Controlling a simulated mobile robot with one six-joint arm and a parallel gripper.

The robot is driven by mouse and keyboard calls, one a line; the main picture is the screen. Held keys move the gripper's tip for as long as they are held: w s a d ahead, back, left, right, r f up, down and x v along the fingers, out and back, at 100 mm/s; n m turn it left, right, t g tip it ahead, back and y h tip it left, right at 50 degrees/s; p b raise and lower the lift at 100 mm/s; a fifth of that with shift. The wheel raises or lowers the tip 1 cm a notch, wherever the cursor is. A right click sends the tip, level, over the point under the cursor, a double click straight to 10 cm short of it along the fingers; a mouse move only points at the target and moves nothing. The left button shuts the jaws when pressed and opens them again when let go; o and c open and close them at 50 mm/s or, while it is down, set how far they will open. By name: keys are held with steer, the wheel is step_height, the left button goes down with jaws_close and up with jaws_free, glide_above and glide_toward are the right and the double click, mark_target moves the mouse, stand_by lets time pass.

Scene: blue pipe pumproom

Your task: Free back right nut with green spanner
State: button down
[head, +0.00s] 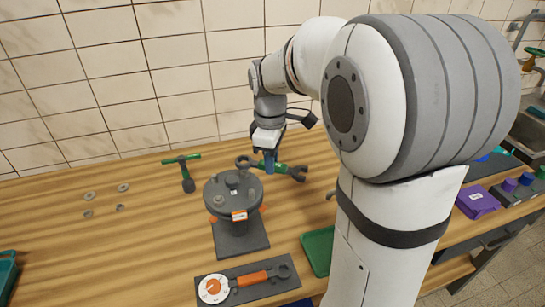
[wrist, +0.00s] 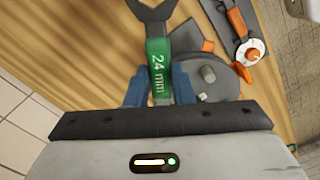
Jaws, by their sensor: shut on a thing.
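My gripper (head: 270,162) is shut on the green spanner (head: 290,172), which also shows in the wrist view with "24 mm" on its handle (wrist: 160,68). The blue fingers (wrist: 158,92) close around the handle. The spanner's open jaw points right in the head view. Its ring end (head: 243,162) is at the back edge of the round grey flange (head: 218,187); I cannot tell whether it sits around a nut. The back right nut is not clearly visible there. A stud or nut (wrist: 208,74) shows on the flange in the wrist view.
An orange-handled wrench with a dial (head: 213,288) lies on a dark mat in front. A green tray (head: 317,248) is right of the flange. A tiled wall stands behind.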

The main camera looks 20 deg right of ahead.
steer(key=shift+f+b, duration=0.35)
steer(key=shift+f, duration=0.35)
steer(key=shift+f, duration=0.2)
steer(key=shift+f+b, duration=0.8)
steer(key=shift+f, duration=0.15)
steer(key=shift+r, duration=0.1)
steer(key=shift+w+d+n+p, duration=0.3)
steer(key=shift+w+n+p, duration=0.15)
steer(key=shift+n, duration=0.35)
steer(key=shift+w+d+n+p, duration=0.1)
steer(key=shift+w+n+p, duration=0.3)
steer(key=shift+w+n, duration=0.7)
steer(key=shift+w+d+n+p, duration=0.1)
steer(key=shift+w+n+p, duration=0.4)
steer(key=shift+n, duration=1.05)
steer(key=shift+w+n+p, duration=0.35)
steer(key=shift+w+n, duration=0.55)
steer(key=shift+n, duration=0.45)
